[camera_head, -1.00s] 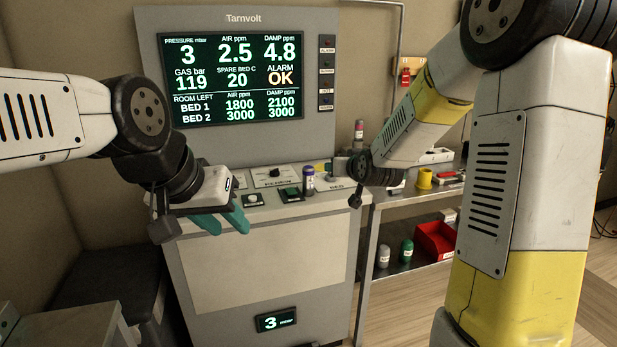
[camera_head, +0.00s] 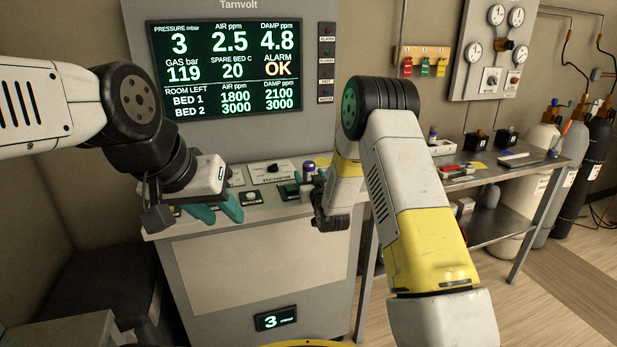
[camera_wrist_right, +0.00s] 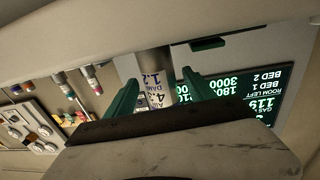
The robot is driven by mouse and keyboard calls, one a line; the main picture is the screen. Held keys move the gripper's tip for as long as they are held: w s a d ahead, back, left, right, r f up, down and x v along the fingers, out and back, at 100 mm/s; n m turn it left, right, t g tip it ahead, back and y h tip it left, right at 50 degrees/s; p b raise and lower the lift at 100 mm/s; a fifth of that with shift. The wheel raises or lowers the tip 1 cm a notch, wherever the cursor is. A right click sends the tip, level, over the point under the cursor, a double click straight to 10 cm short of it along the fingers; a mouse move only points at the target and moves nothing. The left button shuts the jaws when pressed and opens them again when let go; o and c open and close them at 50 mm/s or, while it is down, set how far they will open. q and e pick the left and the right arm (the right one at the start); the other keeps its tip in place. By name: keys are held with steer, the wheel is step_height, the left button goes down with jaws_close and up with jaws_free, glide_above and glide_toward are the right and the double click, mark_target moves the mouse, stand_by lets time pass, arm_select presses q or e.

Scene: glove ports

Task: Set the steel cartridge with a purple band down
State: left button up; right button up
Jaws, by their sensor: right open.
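The steel cartridge with a purple band (camera_head: 309,168) is upright at the console's top, partly hidden by my right arm. My right gripper (camera_wrist_right: 160,78) is open, with its green fingers on either side of the cartridge. The right wrist view shows the steel cartridge body (camera_wrist_right: 153,62) and its printed label upside down between the fingers; its far end is hidden behind the gripper. I cannot tell whether a finger touches it. My left gripper (camera_head: 219,211) is open and empty in front of the console's left part.
The console top (camera_head: 262,212) carries a dial and buttons near both grippers. A display (camera_head: 232,70) stands behind. To the right is a steel bench (camera_head: 500,178) with small items, then gas cylinders (camera_head: 597,150).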

mark_target(307, 171)
steer(key=x, duration=0.3)
steer(key=shift+w+a, duration=0.15)
steer(key=shift+c, duration=0.2)
steer(key=shift+r, duration=0.1)
jaws_close()
